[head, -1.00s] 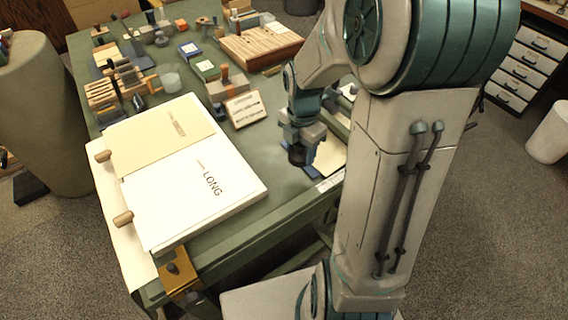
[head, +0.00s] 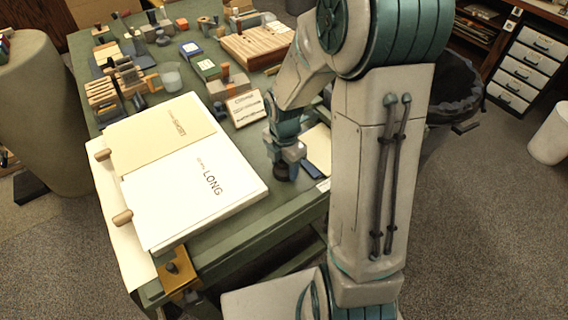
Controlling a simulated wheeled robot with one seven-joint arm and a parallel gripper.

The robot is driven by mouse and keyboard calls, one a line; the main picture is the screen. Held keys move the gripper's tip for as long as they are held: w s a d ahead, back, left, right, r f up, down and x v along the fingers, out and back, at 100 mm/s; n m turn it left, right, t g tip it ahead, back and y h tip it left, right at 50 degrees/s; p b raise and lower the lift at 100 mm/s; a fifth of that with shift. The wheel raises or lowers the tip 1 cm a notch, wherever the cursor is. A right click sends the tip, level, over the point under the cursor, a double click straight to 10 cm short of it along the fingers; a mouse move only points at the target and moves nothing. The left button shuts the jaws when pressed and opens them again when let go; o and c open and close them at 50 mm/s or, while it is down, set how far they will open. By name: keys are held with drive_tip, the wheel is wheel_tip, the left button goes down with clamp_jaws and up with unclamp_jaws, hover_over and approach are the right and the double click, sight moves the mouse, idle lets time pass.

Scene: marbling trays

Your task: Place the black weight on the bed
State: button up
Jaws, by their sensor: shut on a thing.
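The black weight (head: 281,173) is a small dark round piece at the tip of my gripper (head: 285,164). My gripper is shut on it and points down, just right of the large white board's right edge. The weight is small in view, and I cannot tell whether its underside is clear of the table. The flat board, apparently the bed (head: 180,205), lies at the table's front left, with a cream sheet marked SHORT and a white area marked LONG. No weight shows on it.
A blue item (head: 311,171) and cream sheet (head: 317,146) lie right of my gripper. Blocks and trays crowd the table's back.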

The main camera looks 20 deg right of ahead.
drive_tip(key=shift+f, duration=0.15)
drive_tip(key=o, duration=1.4)
